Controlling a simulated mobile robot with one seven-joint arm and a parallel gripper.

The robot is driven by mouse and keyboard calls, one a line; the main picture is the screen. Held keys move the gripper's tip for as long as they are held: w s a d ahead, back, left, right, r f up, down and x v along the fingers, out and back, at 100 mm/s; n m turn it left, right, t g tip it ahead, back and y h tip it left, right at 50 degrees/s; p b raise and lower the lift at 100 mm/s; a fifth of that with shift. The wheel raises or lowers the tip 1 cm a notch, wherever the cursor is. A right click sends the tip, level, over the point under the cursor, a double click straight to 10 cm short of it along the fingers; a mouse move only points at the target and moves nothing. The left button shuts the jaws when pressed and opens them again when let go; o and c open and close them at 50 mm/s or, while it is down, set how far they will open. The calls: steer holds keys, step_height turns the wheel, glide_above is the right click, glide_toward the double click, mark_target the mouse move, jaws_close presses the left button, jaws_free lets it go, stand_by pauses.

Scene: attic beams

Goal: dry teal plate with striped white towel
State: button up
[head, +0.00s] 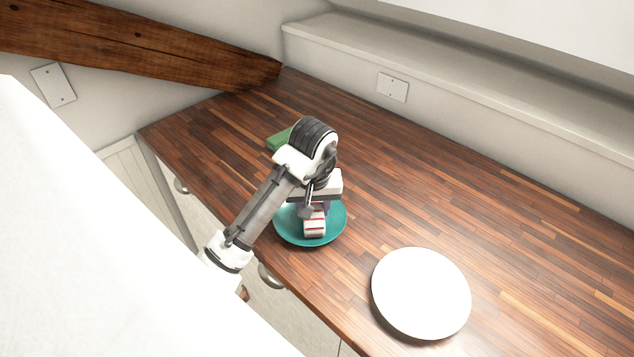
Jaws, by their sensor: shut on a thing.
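The teal plate (332,233) lies on the wooden counter near its front edge, partly covered by my arm. The white towel with red stripes (314,226) is a small folded bundle over the middle of the plate. My gripper (313,210) points down above the plate and is shut on the towel. The towel appears to touch the plate, but its underside is hidden. The fingertips are mostly hidden by the gripper body and the towel.
A round white plate-like object (421,293) lies to the right near the counter's front edge. A green object (279,139) sits behind my arm, partly hidden. The wooden counter (480,210) is clear toward the back right. A wooden beam (140,45) slopes across the upper left.

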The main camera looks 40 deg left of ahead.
steer(key=shift+s+d, duration=0.2)
steer(key=shift+s, duration=0.35)
steer(key=shift+a+r, duration=0.1)
steer(key=shift+r, duration=2.55)
